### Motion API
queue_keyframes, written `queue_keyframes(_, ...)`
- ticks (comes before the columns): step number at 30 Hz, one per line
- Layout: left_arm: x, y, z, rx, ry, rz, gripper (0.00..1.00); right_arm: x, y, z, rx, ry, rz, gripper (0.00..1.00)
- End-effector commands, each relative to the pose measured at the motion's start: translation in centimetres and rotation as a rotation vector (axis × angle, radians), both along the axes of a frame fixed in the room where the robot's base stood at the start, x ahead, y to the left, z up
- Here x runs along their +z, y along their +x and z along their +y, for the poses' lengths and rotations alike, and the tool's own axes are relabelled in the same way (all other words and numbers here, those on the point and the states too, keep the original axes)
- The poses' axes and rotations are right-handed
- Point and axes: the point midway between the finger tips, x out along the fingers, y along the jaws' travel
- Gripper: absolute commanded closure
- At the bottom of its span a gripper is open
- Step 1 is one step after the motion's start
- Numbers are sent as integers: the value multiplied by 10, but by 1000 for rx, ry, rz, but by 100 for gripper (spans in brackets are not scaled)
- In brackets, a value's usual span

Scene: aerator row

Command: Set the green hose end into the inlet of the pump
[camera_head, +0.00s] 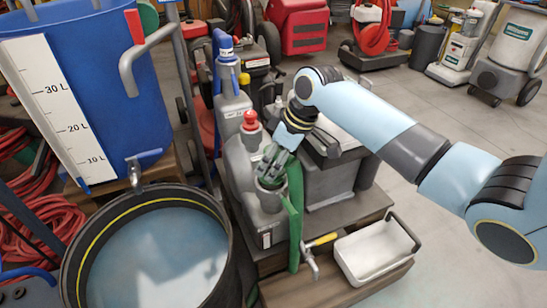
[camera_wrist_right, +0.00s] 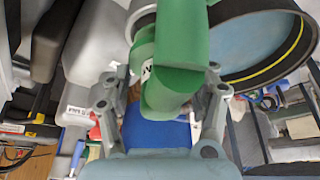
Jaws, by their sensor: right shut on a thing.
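The green hose (camera_head: 294,215) hangs down the front of the grey pump (camera_head: 240,165), its upper end at my right gripper (camera_head: 272,168). In the right wrist view the thick green hose end (camera_wrist_right: 180,60) lies between the two fingers of my right gripper (camera_wrist_right: 160,100), which is shut on it. The gripper is right above a round grey opening (camera_head: 271,192) on the pump, apparently the inlet. The fingers and hose cover much of it, so I cannot tell whether the end is inside. My left gripper is not in view.
A red cap (camera_head: 250,119) tops the pump. A black round tub (camera_head: 75,245) with water stands at left, below a blue graduated tank (camera_head: 110,90). A white tray (camera_head: 377,252) and a yellow-handled tap (camera_head: 322,240) are at the front right.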

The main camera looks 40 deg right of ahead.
Motion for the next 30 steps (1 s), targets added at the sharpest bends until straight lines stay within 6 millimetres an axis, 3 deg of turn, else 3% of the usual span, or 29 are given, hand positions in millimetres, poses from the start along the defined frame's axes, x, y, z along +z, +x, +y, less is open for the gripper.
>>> queue_keyframes(30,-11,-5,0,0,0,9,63,-26,0,0,0,0,0,81)
